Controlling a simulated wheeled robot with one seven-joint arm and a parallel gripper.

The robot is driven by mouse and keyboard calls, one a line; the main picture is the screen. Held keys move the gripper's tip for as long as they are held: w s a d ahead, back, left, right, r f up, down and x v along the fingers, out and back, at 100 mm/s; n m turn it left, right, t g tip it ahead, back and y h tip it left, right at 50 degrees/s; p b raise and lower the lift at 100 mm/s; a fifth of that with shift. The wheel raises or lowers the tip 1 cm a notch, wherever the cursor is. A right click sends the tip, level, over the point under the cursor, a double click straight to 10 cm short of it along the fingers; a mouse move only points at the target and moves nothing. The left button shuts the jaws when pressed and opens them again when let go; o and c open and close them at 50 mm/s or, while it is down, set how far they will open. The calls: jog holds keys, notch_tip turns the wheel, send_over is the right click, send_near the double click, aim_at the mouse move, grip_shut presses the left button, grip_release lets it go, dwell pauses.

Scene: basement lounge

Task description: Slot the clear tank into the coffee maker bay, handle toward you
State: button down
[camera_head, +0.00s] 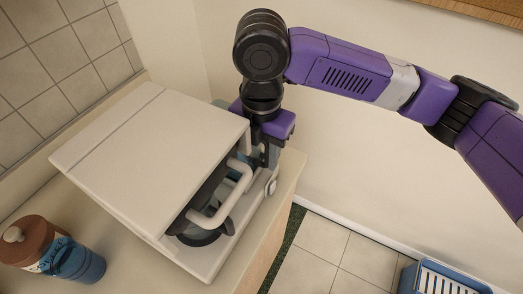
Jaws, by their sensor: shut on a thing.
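The white coffee maker (150,165) stands on the counter at the left, its front bay facing lower right. A dark round plate (200,236) shows low in the bay opening. A thick pale C-shaped handle (240,182) stands out from the front; I cannot tell which part it belongs to. My gripper (266,156) points down at the front right corner of the coffee maker. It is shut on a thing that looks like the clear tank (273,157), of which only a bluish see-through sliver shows. The rest of the tank is hidden by the fingers and the handle.
The counter (283,190) ends just right of the coffee maker, with tiled floor below. A blue crate (440,278) lies at lower right. A plain wall is close behind my arm.

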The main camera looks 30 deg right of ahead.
jog(key=c, duration=0.8)
grip_release()
jog(key=shift+o, duration=0.6)
jog(key=o, duration=0.7)
jog(key=shift+r, duration=0.1)
jog(key=shift+r+p, duration=3.2)
jog(key=shift+r, duration=0.45)
jog(key=shift+s+d, duration=0.1)
